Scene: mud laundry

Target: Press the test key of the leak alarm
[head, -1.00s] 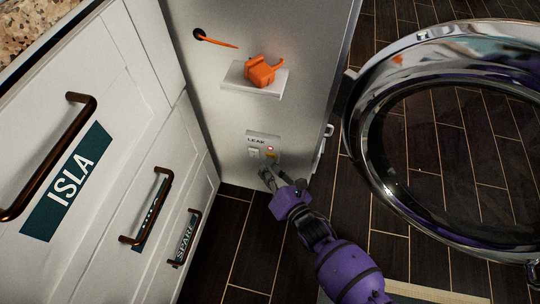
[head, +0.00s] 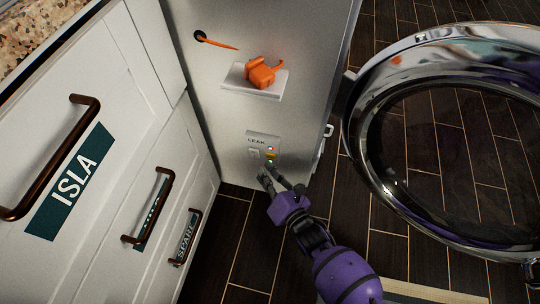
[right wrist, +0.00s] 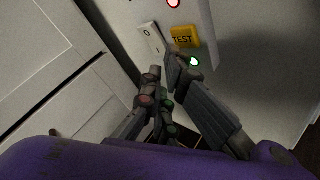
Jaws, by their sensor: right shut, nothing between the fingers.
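The leak alarm (head: 262,142) is a pale plate marked LEAK, low on the white cabinet side. Its yellow TEST key (right wrist: 184,37) is in the right wrist view, beside a white rocker switch (right wrist: 150,37). A red lamp (right wrist: 173,3) glows above the key and a green lamp (right wrist: 194,62) glows below it. My right gripper (head: 267,173) is shut and empty, just below the alarm's keys. In the right wrist view its fingertips (right wrist: 163,69) lie below and left of the key, seemingly apart from it. My left gripper is not in view.
An orange object (head: 261,72) sits on a small white shelf (head: 252,88) above the alarm. A large round chrome door (head: 362,90) stands open at right. White drawers with bronze handles (head: 150,210) line the left. Dark floor lies below.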

